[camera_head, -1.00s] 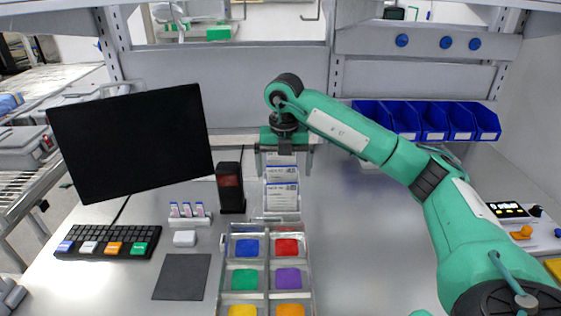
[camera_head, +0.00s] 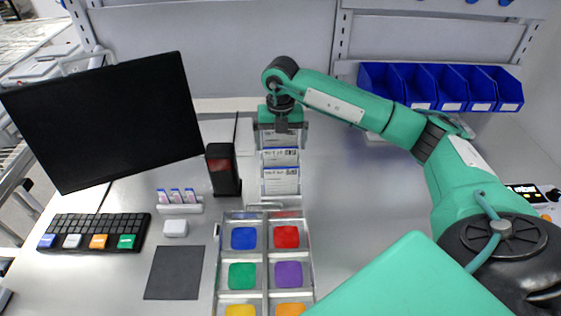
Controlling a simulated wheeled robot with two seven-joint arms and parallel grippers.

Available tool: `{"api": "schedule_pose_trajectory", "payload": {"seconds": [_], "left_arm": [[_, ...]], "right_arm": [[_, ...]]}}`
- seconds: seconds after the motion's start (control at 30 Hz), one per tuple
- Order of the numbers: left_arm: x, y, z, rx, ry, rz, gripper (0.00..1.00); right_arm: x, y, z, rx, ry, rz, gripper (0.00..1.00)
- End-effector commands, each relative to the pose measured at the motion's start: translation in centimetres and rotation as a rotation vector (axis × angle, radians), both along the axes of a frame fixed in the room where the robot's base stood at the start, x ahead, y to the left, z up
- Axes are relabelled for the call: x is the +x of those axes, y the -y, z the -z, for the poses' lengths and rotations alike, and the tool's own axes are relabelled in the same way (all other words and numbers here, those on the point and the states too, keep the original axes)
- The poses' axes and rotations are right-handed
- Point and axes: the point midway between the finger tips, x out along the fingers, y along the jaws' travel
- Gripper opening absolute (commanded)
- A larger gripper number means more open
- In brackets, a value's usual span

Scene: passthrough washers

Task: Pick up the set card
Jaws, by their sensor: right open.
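Several white set cards with blue header strips (camera_head: 281,181) stand in a stepped rack behind the compartment tray, in the middle of the head view. My right gripper (camera_head: 281,143) is above the rear cards, pointing down. It is open, with its fingers apart to either side of the rack's back cards. Its body partly hides the rearmost card, and I cannot tell whether the fingers touch it. My left gripper is not in view.
A metal tray (camera_head: 265,262) with coloured compartments lies in front of the rack. A black scanner-like box (camera_head: 223,170) stands close left. A monitor (camera_head: 103,120), keyboard (camera_head: 95,232) and dark mat (camera_head: 175,273) are further left. Blue bins (camera_head: 440,87) stand back right.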

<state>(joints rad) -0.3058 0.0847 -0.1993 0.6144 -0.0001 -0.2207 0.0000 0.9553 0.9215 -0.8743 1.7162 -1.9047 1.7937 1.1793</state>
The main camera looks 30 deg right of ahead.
Motion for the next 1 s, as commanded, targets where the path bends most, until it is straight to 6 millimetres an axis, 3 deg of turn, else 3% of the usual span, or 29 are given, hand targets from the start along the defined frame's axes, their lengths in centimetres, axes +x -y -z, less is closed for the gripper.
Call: {"api": "schedule_pose_trajectory", "payload": {"seconds": [0.27, 0.5, 0.67, 0.87, 0.9, 1.0], "left_arm": [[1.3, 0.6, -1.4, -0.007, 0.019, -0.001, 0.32], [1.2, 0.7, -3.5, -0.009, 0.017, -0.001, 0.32], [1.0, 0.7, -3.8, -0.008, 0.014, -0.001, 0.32], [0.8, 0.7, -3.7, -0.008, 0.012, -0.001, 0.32], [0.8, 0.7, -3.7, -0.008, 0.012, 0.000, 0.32], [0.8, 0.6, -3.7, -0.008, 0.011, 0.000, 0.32]], "right_arm": [[0.0, 0.0, 1.5, 0.001, -0.001, 0.002, 1.00], [0.1, 0.0, 4.4, 0.000, -0.002, 0.001, 1.00], [0.1, 0.0, 5.9, 0.001, 0.001, 0.001, 1.00], [0.1, 0.0, 6.1, 0.000, 0.002, 0.000, 1.00], [0.1, 0.0, 6.1, 0.000, 0.002, 0.000, 0.98], [0.1, 0.0, 6.1, 0.000, 0.001, 0.000, 0.78]]}}
